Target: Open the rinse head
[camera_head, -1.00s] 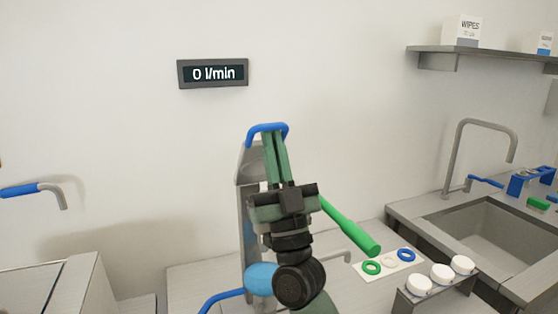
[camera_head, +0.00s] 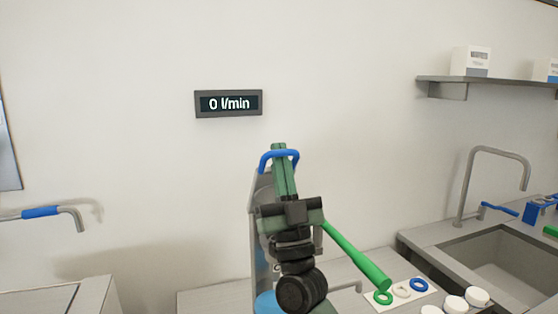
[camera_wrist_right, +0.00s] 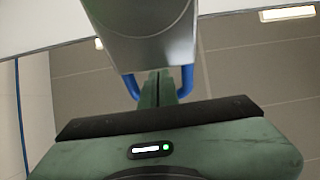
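A grey upright unit (camera_head: 259,210) with a blue loop handle (camera_head: 265,160) at its top stands against the wall; I take it for the rinse head. My right gripper (camera_head: 279,147) is in front of it, with its green fingers close together and their tips at the crossbar of the handle. In the right wrist view the fingers (camera_wrist_right: 158,88) lie side by side between the two blue legs of the handle (camera_wrist_right: 187,80), below the grey body (camera_wrist_right: 150,45). Whether they touch the bar is hidden. My left gripper is not in view.
A green bar (camera_head: 357,257) slants down to the right, close beside my right arm. A mat (camera_head: 398,302) with coloured rings and several white-topped jars (camera_head: 477,296) stand at the lower right. A sink (camera_head: 500,262) is at the right. The wall display (camera_head: 228,103) reads 0 l/min.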

